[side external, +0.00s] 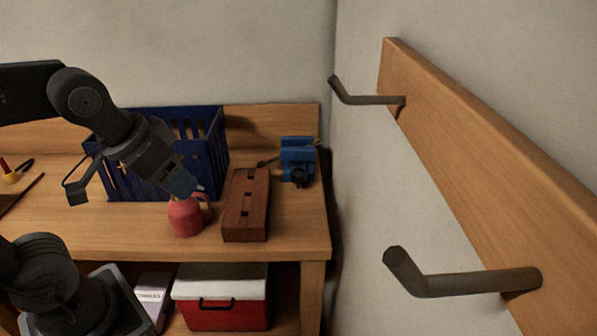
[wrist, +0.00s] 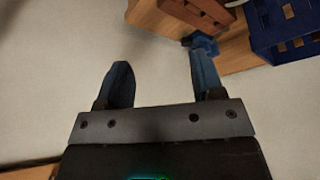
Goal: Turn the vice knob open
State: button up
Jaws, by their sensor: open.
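The blue vice (side external: 298,160) stands on the wooden bench near its back right corner, with a dark round knob (side external: 299,177) on its front.
A blue crate (side external: 213,140) is behind my gripper. A wall closes off the bench's right side. A red-and-white cooler (side external: 222,312) is below.

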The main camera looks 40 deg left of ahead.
jog(key=shift+o, duration=1)
jog(key=w+a+r+n+g, duration=0.1)
jog(key=w+r, duration=0.3)
jog(key=w, duration=0.5)
jog(key=shift+n, duration=0.3)
jog(key=n+g, duration=0.4)
jog(key=n, duration=0.1)
send_over(299, 172)
notch_tip(299, 172, down, 12)
notch_tip(299, 172, down, 13)
jog(key=shift+f, duration=0.1)
jog(key=shift+c, duration=0.3)
jog(key=c, duration=0.9)
jog(key=shift+o, duration=0.2)
jog(key=shift+n, duration=2)
